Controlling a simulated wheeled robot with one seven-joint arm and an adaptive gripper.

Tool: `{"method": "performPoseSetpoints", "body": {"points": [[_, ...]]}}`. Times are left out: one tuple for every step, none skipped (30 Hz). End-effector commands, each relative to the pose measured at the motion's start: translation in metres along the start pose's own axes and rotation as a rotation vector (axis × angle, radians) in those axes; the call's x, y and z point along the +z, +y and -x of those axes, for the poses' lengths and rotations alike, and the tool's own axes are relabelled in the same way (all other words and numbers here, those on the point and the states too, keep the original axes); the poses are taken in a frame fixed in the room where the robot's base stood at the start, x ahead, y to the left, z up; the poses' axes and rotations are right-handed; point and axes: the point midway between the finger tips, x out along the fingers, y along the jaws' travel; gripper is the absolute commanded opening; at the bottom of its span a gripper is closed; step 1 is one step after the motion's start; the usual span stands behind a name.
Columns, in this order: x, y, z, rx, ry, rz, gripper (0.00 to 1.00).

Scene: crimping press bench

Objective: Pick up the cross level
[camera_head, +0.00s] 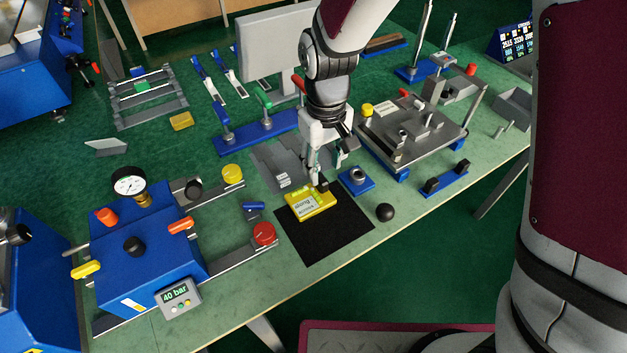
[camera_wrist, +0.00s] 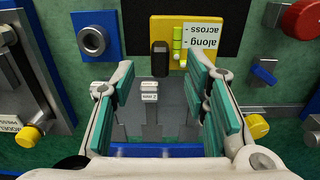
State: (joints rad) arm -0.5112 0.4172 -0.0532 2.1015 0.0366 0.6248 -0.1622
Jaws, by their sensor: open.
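The cross level is a yellow block (camera_head: 312,208) with a white label reading "along" and "across". It lies at the back edge of a black mat (camera_head: 322,238). In the wrist view the cross level (camera_wrist: 169,27) is at top centre, with two green vials and a black upright piece (camera_wrist: 160,59) at its near side. My gripper (camera_head: 326,162) is above and just behind the cross level, pointing down. In the wrist view its teal-padded fingers (camera_wrist: 160,92) are apart with nothing between them, and the level lies beyond the tips.
A red knob (camera_head: 264,234) and small blue piece (camera_head: 253,206) are to the left. A grey plate (camera_head: 275,160) lies behind.

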Motion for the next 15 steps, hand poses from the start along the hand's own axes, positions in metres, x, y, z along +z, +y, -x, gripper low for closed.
{"method": "performPoseSetpoints", "body": {"points": [[0.000,0.000,-0.004,0.000,0.000,0.000,0.42],[0.000,0.000,-0.006,0.000,0.000,0.000,0.42],[0.000,0.000,-0.008,0.000,0.000,0.000,0.42],[0.000,0.000,-0.009,0.000,0.000,0.000,0.42],[0.000,0.000,-0.011,0.000,0.000,0.000,0.42],[0.000,0.000,-0.015,0.000,-0.001,-0.001,0.42],[0.000,0.000,-0.018,0.000,-0.001,-0.001,0.42],[0.001,0.000,-0.022,-0.001,-0.002,-0.001,0.42],[0.001,0.000,-0.028,0.000,-0.003,-0.001,0.42],[0.001,0.000,-0.033,0.000,-0.003,-0.001,0.42],[0.001,0.000,-0.038,0.000,-0.004,-0.001,0.42],[0.001,0.000,-0.044,0.000,-0.003,-0.001,0.42],[0.001,0.000,-0.048,0.000,-0.003,-0.001,0.42],[0.001,0.000,-0.051,0.000,-0.003,-0.001,0.42],[0.000,0.000,-0.055,0.000,-0.001,-0.001,0.42]]}}
